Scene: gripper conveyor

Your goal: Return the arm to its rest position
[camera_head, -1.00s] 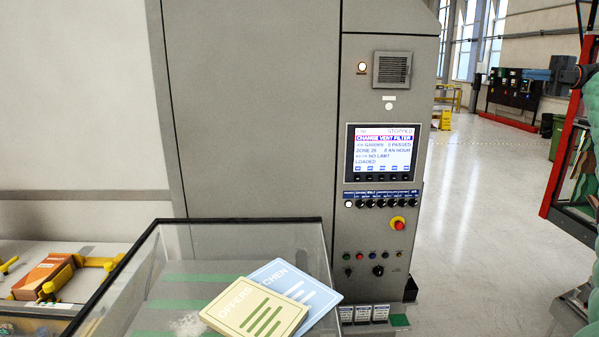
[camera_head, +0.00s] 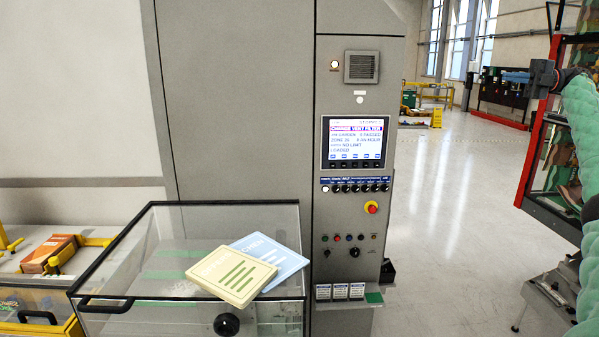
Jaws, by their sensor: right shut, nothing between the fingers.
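My right arm, in a green padded sleeve, comes in at the right edge of the head view. My right gripper (camera_head: 540,79) is at its end, raised at the upper right and pointing left. It is small and dark here, shut and empty, clear of the cabinet and the cards. My left arm and left gripper are out of view.
A grey cabinet has a lit screen (camera_head: 353,142) and a red stop button (camera_head: 371,208). Cards (camera_head: 232,276) lie on a clear-lidded box (camera_head: 285,228). A red-framed rack (camera_head: 530,165) stands close behind my right arm. Open floor (camera_head: 450,220) lies between.

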